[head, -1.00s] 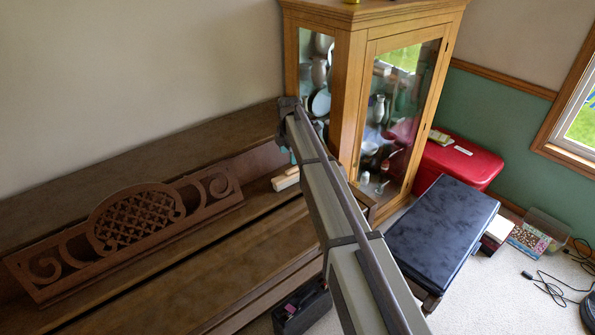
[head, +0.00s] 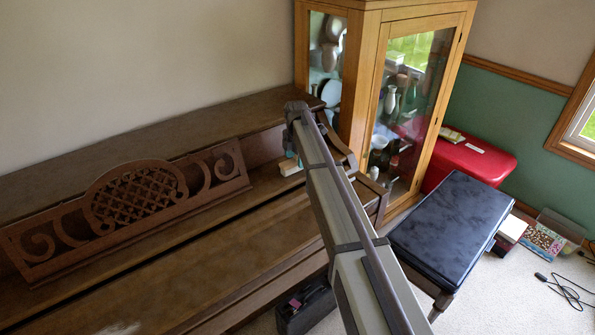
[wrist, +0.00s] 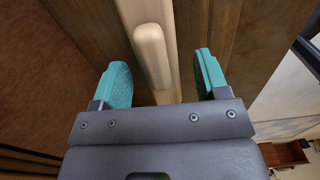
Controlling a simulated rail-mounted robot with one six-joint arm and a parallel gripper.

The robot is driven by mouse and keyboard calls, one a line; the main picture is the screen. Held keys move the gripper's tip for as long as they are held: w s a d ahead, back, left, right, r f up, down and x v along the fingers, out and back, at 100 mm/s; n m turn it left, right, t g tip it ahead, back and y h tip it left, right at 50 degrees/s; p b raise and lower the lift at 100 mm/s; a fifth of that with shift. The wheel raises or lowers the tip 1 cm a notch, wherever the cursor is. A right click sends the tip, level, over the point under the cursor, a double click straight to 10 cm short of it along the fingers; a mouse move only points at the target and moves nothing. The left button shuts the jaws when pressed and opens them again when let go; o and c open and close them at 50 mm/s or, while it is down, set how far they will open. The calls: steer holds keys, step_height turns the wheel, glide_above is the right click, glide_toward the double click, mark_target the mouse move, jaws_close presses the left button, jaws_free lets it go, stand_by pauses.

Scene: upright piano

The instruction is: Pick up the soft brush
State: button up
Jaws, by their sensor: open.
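My gripper (wrist: 163,60) is open, with one teal finger on each side of the brush and gaps beside both. In the head view, my gripper (head: 293,156) is close above the brush, and my arm hides part of that area.
The piano's carved music rack (head: 135,200) stands left of the brush. A wooden glass cabinet (head: 362,100) stands close behind and right. A black padded bench (head: 452,220) and red chest (head: 470,165) are at right. The piano top left of my arm is mostly clear.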

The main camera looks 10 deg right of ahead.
step_height(320, 180, down, 3)
steer(key=shift+r+b, duration=0.2)
steer(key=shift+b, duration=0.25)
steer(key=shift+r, duration=0.25)
steer(key=shift+c, duration=0.2)
steer(key=c, duration=1)
